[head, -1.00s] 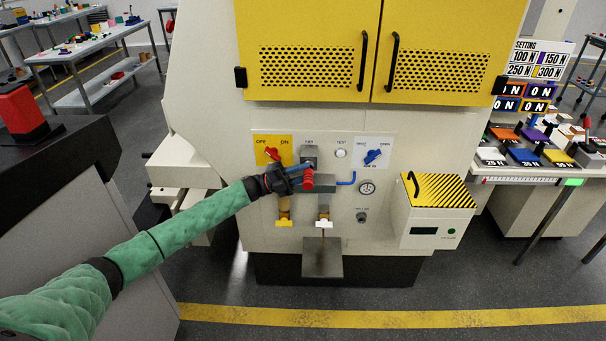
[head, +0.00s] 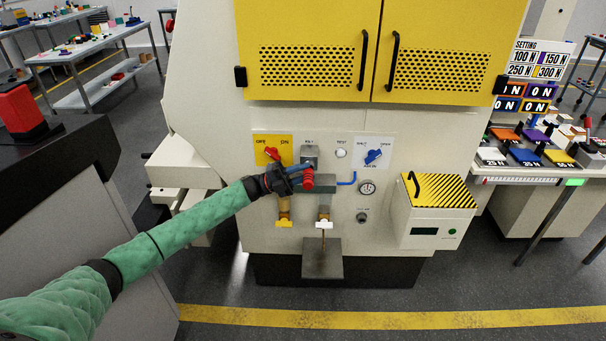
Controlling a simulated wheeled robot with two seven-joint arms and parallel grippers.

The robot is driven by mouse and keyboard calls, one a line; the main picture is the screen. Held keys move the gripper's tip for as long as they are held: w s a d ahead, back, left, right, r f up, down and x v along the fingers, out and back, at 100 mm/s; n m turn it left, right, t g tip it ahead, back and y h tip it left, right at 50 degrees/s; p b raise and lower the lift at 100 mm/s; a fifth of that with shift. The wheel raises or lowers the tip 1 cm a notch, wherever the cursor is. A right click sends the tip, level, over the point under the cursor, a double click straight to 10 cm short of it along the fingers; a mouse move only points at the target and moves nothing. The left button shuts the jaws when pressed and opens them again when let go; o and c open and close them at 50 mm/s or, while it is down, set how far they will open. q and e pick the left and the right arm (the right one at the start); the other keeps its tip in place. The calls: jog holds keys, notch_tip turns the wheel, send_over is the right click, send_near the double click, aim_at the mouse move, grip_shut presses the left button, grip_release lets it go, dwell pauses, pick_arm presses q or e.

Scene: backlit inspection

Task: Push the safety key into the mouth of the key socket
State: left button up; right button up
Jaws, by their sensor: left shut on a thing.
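The safety key (head: 308,179) shows as a small red piece at the fingertips of my left gripper (head: 296,177). The left gripper is shut on it, in front of the machine's control panel. The key socket (head: 309,154) appears as a grey block under a small label, just above the gripper. Its mouth is hidden behind the gripper, so I cannot tell whether the key touches it or is inside it. My right gripper is not in view.
A red switch (head: 271,154) on a yellow plate is close left of the gripper. A blue switch (head: 373,156), a gauge (head: 367,187) and a blue pipe (head: 348,180) are to the right. A striped box (head: 437,190) juts out farther right.

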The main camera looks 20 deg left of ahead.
pick_arm(q)
jog(key=shift+s, duration=0.15)
dwell(0.4)
jog(key=shift+s+d, duration=0.2)
jog(key=shift+s, duration=0.4)
jog(key=shift+r, duration=0.1)
dwell(0.5)
jog(key=shift+w+a+b, duration=0.2)
jog(key=shift+w+b, duration=0.5)
jog(key=shift+w, duration=0.1)
dwell(0.4)
jog(key=shift+s, duration=0.15)
dwell(0.7)
jog(key=shift+f+b, duration=0.2)
jog(key=shift+b, duration=0.3)
dwell(1.1)
jog(key=shift+b, duration=0.3)
